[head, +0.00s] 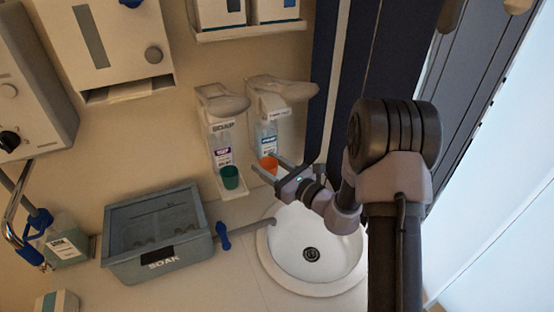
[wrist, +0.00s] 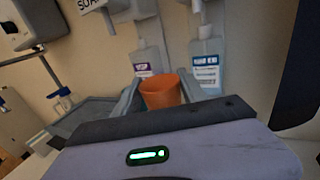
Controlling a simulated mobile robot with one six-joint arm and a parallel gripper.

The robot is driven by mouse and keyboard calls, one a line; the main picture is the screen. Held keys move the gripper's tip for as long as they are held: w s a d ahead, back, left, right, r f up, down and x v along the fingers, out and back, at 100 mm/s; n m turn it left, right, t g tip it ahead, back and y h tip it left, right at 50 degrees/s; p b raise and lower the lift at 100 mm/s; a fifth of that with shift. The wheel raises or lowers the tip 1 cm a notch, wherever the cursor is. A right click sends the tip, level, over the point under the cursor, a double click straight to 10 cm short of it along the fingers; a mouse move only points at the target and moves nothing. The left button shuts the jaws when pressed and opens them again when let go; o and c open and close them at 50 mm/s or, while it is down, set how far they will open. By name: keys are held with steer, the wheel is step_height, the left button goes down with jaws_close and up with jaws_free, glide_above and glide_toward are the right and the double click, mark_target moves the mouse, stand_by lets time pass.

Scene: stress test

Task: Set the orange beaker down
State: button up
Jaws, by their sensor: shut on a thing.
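The orange beaker (head: 268,164) is in front of the right-hand wall dispenser in the head view. It also shows upright between the fingers in the wrist view (wrist: 162,92). My gripper (head: 268,170) is shut on the orange beaker, reaching from the right past the basin. Its lower part is hidden by my gripper body in the wrist view, so I cannot tell whether its base touches anything.
A green beaker (head: 230,177) stands on the tray under the soap dispenser (head: 219,130). The right dispenser (head: 268,125) is beside it. A round white basin (head: 290,250) lies below my arm. A grey SOAK box (head: 160,262) and blue-handled tap (head: 223,236) are left.

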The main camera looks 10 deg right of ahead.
mark_target(276, 160)
steer(key=w+d, duration=0.1)
steer(key=w, duration=0.1)
steer(key=w+d, duration=0.1)
steer(key=w, duration=0.1)
steer(key=w+d, duration=0.1)
steer(key=w, duration=0.1)
steer(key=shift+w+d+f, duration=0.1)
steer(key=shift+d+f, duration=0.15)
steer(key=shift+f, duration=0.1)
steer(key=shift+w+f, duration=0.2)
steer(key=shift+d+f+b, duration=0.1)
steer(key=shift+f+b, duration=0.35)
steer(key=shift+f, duration=1.3)
steer(key=o, duration=1.5)
